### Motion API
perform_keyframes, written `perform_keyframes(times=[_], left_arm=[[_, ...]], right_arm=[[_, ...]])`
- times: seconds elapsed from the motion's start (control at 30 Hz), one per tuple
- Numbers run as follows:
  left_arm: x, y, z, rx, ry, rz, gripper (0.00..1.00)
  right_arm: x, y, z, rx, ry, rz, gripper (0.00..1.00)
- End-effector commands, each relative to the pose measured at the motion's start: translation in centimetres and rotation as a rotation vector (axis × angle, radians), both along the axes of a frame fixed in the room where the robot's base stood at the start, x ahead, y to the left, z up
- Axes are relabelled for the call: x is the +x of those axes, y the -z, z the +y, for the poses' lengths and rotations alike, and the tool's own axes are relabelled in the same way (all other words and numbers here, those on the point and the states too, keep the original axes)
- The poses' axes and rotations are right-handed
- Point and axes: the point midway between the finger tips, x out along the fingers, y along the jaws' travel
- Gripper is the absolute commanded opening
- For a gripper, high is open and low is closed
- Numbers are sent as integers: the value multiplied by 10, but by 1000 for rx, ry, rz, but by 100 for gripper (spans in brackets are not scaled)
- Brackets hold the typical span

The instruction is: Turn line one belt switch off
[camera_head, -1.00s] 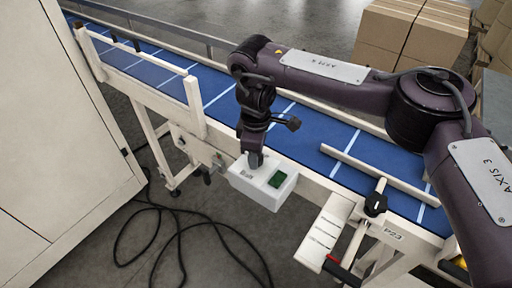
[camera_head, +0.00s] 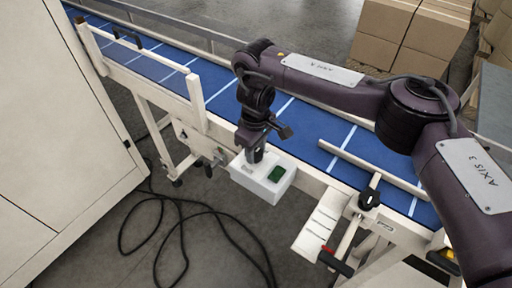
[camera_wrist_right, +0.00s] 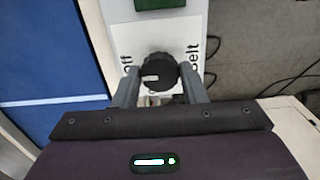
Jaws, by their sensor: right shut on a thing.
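The switch box (camera_head: 258,186) is a small white box on the near side of the belt conveyor, with a green square (camera_head: 276,174) on its top. In the right wrist view its round black knob (camera_wrist_right: 158,72) has a white pointer mark on its left side. Lettering shows on both sides of the knob; "belt" reads on the right, the left text is partly hidden. My right gripper (camera_head: 254,156) points down onto the box. In the right wrist view its two fingers (camera_wrist_right: 160,88) are shut on the knob, one at each side. My left gripper is not in view.
The blue belt (camera_head: 310,130) runs behind the box. A black knob clamp (camera_head: 368,198) and a red-tipped handle (camera_head: 336,262) stand to the right. A large pale cabinet (camera_head: 60,140) is at left. Black cable (camera_head: 185,212) lies on the floor. Cardboard boxes (camera_head: 400,35) are at the back.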

Motion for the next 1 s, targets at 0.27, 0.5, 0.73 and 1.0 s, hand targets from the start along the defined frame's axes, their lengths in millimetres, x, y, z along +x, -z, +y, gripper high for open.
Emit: perform_keyframes(times=[0.27,0.5,0.73,1.0], left_arm=[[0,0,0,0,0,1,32],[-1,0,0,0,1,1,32],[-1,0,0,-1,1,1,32],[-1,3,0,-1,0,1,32]], right_arm=[[2,-3,1,5,3,-7,45],[1,-1,0,3,1,-3,60],[2,-7,0,2,0,-5,60],[3,-49,0,1,-1,-9,60]])
